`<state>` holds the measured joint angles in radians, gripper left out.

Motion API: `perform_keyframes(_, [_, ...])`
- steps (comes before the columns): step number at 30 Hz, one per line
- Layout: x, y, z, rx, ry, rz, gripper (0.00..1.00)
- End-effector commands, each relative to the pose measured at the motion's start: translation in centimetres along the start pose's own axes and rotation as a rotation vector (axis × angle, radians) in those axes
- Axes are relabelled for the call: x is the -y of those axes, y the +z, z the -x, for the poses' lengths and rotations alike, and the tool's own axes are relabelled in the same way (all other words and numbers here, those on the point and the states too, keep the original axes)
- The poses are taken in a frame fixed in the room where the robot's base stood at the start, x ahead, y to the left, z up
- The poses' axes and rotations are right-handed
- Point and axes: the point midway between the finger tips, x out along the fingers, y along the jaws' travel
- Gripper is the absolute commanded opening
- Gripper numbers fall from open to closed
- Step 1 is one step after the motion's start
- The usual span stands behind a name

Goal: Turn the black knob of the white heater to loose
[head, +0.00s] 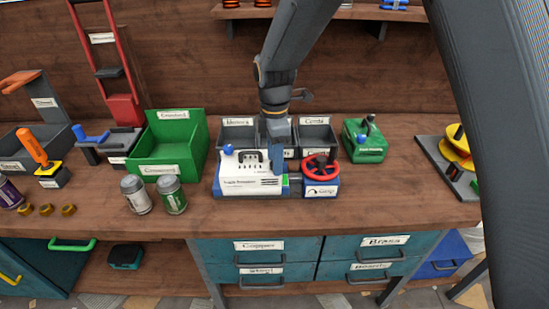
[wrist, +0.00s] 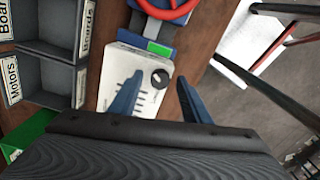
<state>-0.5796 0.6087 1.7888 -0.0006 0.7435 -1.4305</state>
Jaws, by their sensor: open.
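The white heater (head: 240,184) stands near the front of the workbench, with dark slots and a printed label on its face. In the wrist view its white body (wrist: 115,75) carries a round black knob (wrist: 160,78). My gripper (head: 277,160) is over the heater's right end. In the wrist view my gripper (wrist: 160,80) is open, with its blue fingertips on either side of the knob in the picture. Whether the fingers touch the knob or are still above it I cannot tell. In the head view I cannot make out the knob behind my gripper.
A red handwheel (head: 321,170) on a blue box stands close to the heater's right. Grey bins (head: 238,133) stand behind it. Two cans (head: 172,195) and a green crate (head: 190,150) are to the left. A green canister (head: 365,143) is to the right.

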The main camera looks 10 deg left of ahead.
Motion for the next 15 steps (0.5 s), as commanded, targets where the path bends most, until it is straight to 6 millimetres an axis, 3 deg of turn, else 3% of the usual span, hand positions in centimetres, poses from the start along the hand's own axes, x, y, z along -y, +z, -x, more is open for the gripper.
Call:
perform_keyframes(5, [-0.1, 0.0, 0.9, 0.0, 0.002, 0.0, 0.43])
perform_keyframes(15, [-0.1, 0.0, 6.1, 0.0, 0.004, 0.0, 0.43])
